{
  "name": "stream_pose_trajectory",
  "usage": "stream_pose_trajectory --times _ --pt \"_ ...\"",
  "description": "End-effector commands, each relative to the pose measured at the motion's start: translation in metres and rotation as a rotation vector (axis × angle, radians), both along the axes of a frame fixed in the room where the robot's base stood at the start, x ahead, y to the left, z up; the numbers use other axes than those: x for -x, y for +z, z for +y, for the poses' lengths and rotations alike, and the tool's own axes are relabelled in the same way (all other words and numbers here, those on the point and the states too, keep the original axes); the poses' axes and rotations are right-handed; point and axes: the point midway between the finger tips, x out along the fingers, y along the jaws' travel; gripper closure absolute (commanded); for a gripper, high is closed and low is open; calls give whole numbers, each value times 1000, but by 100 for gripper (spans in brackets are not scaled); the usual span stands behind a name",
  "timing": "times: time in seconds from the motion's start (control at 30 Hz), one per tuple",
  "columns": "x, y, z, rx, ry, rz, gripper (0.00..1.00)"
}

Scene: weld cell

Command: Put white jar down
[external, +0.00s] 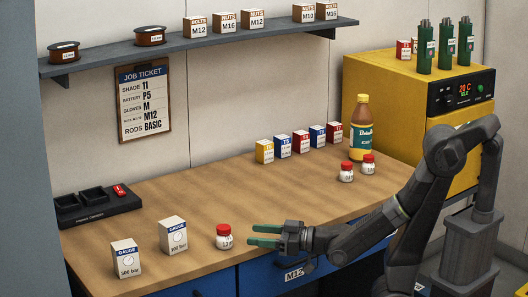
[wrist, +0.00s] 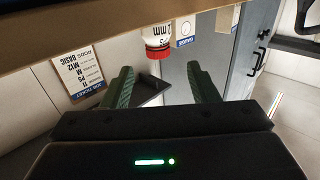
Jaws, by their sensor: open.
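A white jar (external: 224,241) with a red lid stands upright on the wooden bench (external: 200,205), close to its front edge. My gripper (external: 252,236) is level with it, just to its right, with green fingers pointing left at the jar. The fingers are spread and empty. In the wrist view, which is upside down, the jar (wrist: 158,38) shows ahead of and roughly between the open fingertips (wrist: 162,78), apart from them. Its label is only partly readable.
Two gauge boxes (external: 174,236) stand left of the jar. A black tray (external: 96,206) lies at the far left. Two more red-lidded jars (external: 346,172), a bottle (external: 360,135) and several small boxes (external: 282,146) stand at the back right. The bench middle is clear.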

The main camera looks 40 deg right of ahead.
Motion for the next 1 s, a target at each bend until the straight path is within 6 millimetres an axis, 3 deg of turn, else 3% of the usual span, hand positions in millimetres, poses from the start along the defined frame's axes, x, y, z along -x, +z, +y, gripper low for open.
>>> stream_pose_trajectory --times 0.17,0.23,0.77,0.87,1.0 --pt "11 1 -10 -2 0 -1 46" --pt "13 0 -12 -1 0 0 42" --pt "14 0 -13 -6 -1 3 42" --pt "13 2 -12 -66 -8 38 42" --pt "10 10 -7 -309 -31 185 42"
